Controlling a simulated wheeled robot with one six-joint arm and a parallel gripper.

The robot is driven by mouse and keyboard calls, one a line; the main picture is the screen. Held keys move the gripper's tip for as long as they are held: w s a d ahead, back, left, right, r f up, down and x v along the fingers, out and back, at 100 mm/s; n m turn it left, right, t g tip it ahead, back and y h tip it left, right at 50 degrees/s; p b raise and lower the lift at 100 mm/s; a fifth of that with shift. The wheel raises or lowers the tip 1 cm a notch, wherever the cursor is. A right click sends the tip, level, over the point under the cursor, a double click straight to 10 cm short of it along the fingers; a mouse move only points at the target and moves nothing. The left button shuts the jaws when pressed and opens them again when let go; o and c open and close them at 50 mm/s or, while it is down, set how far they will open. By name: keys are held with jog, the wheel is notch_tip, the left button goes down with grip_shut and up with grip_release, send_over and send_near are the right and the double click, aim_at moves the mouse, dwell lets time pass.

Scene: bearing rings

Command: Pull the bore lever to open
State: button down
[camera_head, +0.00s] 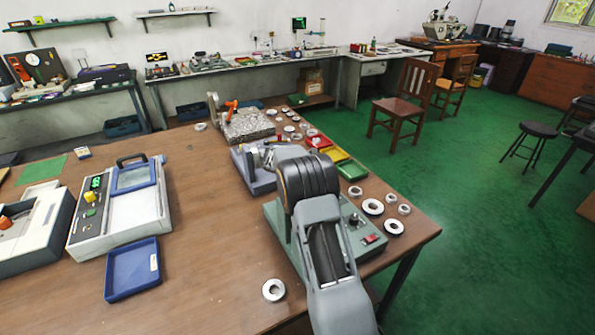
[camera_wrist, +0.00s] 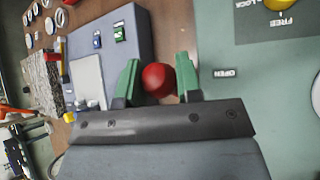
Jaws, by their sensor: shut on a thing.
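In the wrist view, the bore lever shows as a round red knob (camera_wrist: 158,79). My gripper (camera_wrist: 160,74) has its two green fingers on either side of the knob and is shut on it. The lever's shaft is hidden. In the head view, the grey-green machine (camera_head: 371,223) stands under my arm near the table's right edge; my arm hides my gripper and the knob there.
A blue-grey device (camera_head: 256,178) stands just behind the machine, also at the left in the wrist view (camera_wrist: 139,40). Loose rings (camera_head: 373,207) lie to the right, one ring (camera_head: 273,290) in front. Red, yellow and green trays (camera_head: 352,170) lie behind. Open table lies to the left.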

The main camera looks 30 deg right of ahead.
jog(key=shift+d, duration=0.1)
jog(key=c, duration=1)
grip_release()
jog(key=shift+d+f, duration=0.1)
jog(key=shift+o, duration=1)
jog(key=b+v, duration=0.1)
jog(key=v, duration=1.3)
jog(key=shift+w, duration=0.1)
